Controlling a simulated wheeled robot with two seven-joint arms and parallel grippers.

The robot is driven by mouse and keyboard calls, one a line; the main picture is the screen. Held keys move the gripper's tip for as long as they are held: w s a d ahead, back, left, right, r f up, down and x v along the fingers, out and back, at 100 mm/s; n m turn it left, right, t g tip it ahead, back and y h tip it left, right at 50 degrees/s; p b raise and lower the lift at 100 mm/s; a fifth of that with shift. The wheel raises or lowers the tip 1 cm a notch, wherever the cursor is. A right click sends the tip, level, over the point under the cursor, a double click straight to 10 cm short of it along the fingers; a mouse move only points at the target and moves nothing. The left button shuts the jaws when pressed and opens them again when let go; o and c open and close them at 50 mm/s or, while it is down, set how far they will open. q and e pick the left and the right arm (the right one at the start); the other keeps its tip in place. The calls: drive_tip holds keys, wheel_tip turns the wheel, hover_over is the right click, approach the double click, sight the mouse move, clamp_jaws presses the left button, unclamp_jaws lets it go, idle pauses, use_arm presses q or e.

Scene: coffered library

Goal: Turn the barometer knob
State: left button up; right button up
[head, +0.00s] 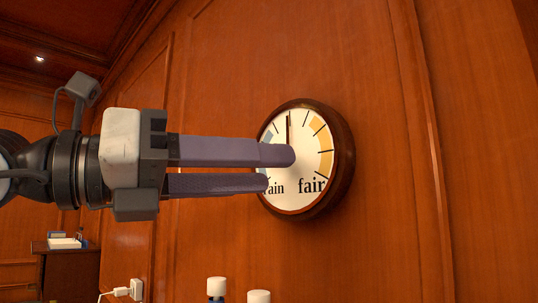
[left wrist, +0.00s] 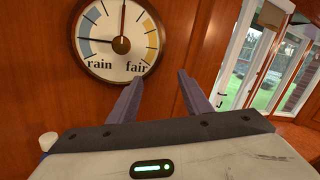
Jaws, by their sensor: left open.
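The barometer (head: 342,160) is a round dial in a dark wooden rim, fixed to the panelled wall. Its white face reads "rain" and "fair", and a dark hand points straight up. In the left wrist view the barometer (left wrist: 98,70) is at the upper left, and its small dark knob (left wrist: 121,45) shows at the centre of the face. My left gripper (head: 279,169) is open and empty, its fingers overlapping the dial and hiding the knob in the head view. In the left wrist view my left gripper (left wrist: 160,77) points below and right of the dial. My right gripper is out of view.
Two white-capped items (head: 216,288) (head: 259,296) stand below at the picture's bottom edge. A wall socket with a plug (head: 135,289) and a dark cabinet (head: 70,268) are at lower left. Glazed doors (left wrist: 245,65) are at the right in the left wrist view.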

use_arm(q)
drive_tip(key=w+a+r+n+t+y, duration=0.2)
drive_tip(key=a+r+t+y, duration=0.1)
drive_tip(key=a+r, duration=0.15)
drive_tip(key=w+d+t+p, duration=0.1)
drive_tip(key=w+d+p, duration=0.2)
drive_tip(key=w+d, duration=0.3)
drive_tip(key=shift+w+f+y, duration=0.4)
drive_tip(key=shift+w, duration=0.15)
drive_tip(key=shift+d, duration=0.1)
